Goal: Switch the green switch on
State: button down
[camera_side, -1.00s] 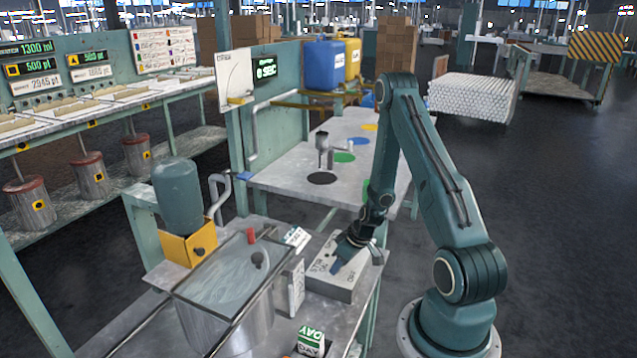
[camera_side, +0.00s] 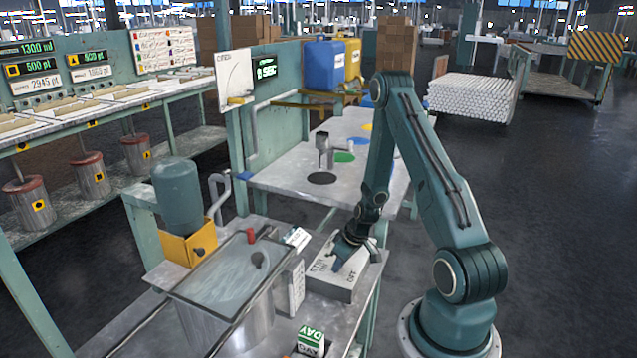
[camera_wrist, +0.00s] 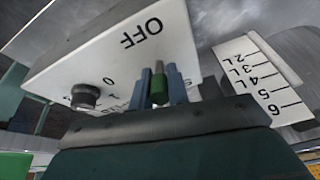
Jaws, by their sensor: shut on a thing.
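The green switch (camera_wrist: 158,88) is a small lever on a grey-white switch box (camera_wrist: 178,35) marked OFF on one side. My gripper (camera_wrist: 157,82) is shut on the switch, with a blue finger on each side of it. In the side view the box (camera_side: 350,292) sits on the near workbench, and my gripper (camera_side: 345,255) points down at its top. The switch itself is hidden there behind the fingers. A round black knob (camera_wrist: 86,94) stands on the box beside the switch, near a 0 mark.
A plate with a litre scale (camera_wrist: 255,75) stands close to the box. Left of the box are a glass-topped metal tank (camera_side: 235,275) and a small white upright card (camera_side: 296,285). A green-and-white carton (camera_side: 310,342) is at the bench front.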

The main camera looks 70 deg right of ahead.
jog(key=shift+w+g, duration=0.35)
jog(key=shift+g, duration=0.5)
jog(key=shift+w+g, duration=0.3)
jog(key=shift+g, duration=0.55)
jog(key=shift+w+f+g, duration=0.1)
jog(key=shift+w+g, duration=0.15)
jog(key=shift+g, duration=0.55)
jog(key=shift+w+g, duration=0.2)
jog(key=shift+g, duration=0.6)
jog(key=c, duration=1.3)
grip_release()
jog(key=shift+c, duration=0.2)
